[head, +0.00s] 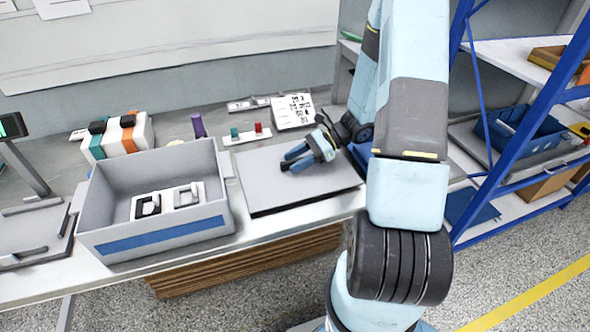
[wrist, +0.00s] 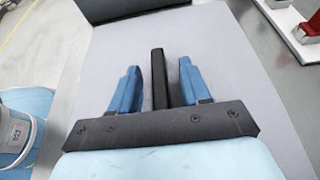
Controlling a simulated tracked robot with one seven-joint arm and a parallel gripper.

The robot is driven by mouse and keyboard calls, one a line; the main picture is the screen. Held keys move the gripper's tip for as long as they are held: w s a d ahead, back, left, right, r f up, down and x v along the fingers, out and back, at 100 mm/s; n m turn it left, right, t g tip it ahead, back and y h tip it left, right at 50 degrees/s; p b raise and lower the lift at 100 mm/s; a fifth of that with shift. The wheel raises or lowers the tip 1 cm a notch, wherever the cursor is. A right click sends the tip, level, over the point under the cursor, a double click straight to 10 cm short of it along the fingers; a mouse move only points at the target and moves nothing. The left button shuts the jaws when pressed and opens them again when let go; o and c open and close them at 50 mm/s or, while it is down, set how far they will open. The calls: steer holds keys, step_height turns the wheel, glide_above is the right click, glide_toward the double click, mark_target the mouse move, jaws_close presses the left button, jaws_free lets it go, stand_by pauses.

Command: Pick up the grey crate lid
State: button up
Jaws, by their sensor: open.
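The grey crate lid (head: 285,203) lies flat on the bench, to the right of the grey crate (head: 160,241). In the wrist view the lid (wrist: 215,60) fills the middle, with a black bar handle (wrist: 159,80) on it. My gripper (head: 292,160) is low over the lid's back part. In the wrist view my gripper (wrist: 159,85) is open, with one blue finger on each side of the handle and gaps on both sides. I cannot tell how deep the fingers reach beside the handle.
The open crate holds white-and-black parts (head: 167,201). Behind the lid stand a white strip with green and red blocks (head: 247,134), a purple cylinder (head: 198,125) and a printed sheet (head: 293,110). A blue-framed shelf (head: 515,130) stands to the right.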

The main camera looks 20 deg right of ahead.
steer(key=shift+a+f, duration=0.2)
steer(key=shift+a, duration=0.3)
jaws_close()
